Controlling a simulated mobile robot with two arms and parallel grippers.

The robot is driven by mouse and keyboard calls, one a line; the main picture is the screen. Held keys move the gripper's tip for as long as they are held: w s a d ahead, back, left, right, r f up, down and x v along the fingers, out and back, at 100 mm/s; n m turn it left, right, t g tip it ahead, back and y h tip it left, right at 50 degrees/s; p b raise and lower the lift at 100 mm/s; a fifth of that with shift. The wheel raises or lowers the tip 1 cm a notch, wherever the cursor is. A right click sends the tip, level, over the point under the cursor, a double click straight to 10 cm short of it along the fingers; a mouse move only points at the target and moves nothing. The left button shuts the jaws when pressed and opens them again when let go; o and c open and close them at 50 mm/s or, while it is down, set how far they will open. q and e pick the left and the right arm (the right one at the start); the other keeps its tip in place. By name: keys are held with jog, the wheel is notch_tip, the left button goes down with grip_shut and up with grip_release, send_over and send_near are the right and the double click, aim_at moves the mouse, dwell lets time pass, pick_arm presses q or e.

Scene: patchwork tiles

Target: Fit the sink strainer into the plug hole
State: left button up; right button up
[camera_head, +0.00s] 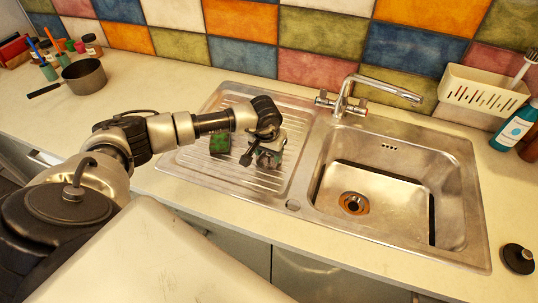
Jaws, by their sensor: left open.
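The steel sink basin has a plug hole (353,203) with a copper-coloured ring in its floor. A dark round piece with a small pale knob (518,258) lies on the counter at the far right, right of the basin. It looks like the strainer or a plug; I cannot tell which. My left gripper (260,157) is open above the ribbed drainboard, left of the basin and well apart from the plug hole. Something greenish shows around its fingers, too small to make out. My right gripper is not in view.
A green sponge-like block (219,145) lies on the drainboard (237,181). The tap (347,98) rises behind the basin. A white caddy (481,94) and blue bottle (514,126) stand back right; a saucepan (84,76) and jars are back left. The basin floor looks clear.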

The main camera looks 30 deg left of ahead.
pick_arm(q)
jog(key=shift+w+f, duration=0.1)
jog(key=shift+f, duration=0.35)
jog(key=shift+c, duration=0.3)
jog(key=c, duration=0.9)
jog(key=shift+r, duration=0.1)
jog(key=shift+c, duration=0.2)
